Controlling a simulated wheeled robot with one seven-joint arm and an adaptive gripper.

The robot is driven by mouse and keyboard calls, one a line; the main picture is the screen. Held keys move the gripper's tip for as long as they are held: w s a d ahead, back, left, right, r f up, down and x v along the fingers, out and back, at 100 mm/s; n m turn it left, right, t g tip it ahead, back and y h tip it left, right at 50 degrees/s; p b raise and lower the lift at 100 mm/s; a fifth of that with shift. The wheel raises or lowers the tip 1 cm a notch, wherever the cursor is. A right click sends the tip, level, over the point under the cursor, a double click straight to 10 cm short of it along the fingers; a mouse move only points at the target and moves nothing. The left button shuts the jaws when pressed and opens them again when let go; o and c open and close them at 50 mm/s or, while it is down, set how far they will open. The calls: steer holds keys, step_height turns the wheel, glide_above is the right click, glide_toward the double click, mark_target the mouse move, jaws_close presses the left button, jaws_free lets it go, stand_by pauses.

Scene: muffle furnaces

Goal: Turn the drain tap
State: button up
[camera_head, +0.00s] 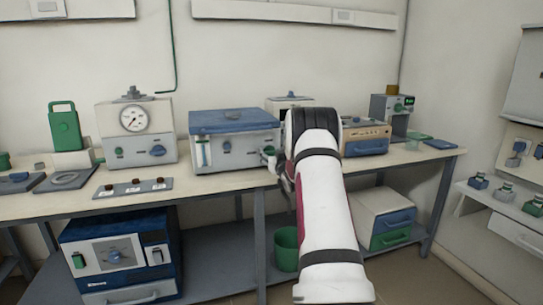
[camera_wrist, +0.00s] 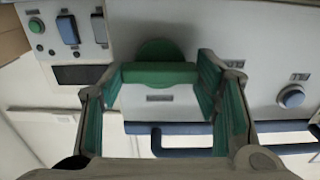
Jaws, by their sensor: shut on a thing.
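The drain tap (camera_wrist: 160,73) shows in the wrist view as a green bar handle in front of a round green base on a pale grey panel. My gripper (camera_wrist: 163,78) has one teal-padded finger at each end of the bar and is shut on it. In the head view my white arm reaches over the bench front and hides the tap and most of the gripper.
A blue-lidded box (camera_head: 235,125) stands left of my arm. A green bucket (camera_head: 287,248) sits under the bench.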

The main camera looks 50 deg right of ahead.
steer(key=shift+m, duration=0.4)
steer(key=m+p, duration=0.1)
steer(key=m, duration=0.3)
steer(key=shift+s, duration=0.1)
steer(key=m+p, duration=0.1)
steer(key=m, duration=0.4)
steer(key=shift+d, duration=0.1)
steer(key=m, duration=0.3)
steer(key=shift+m+p, duration=0.3)
steer(key=shift+p, duration=0.1)
steer(key=shift+f+m+p, duration=0.1)
steer(key=shift+m+p, duration=0.2)
steer(key=shift+m, duration=2)
steer(key=o, duration=1.1)
steer(key=shift+o, duration=0.2)
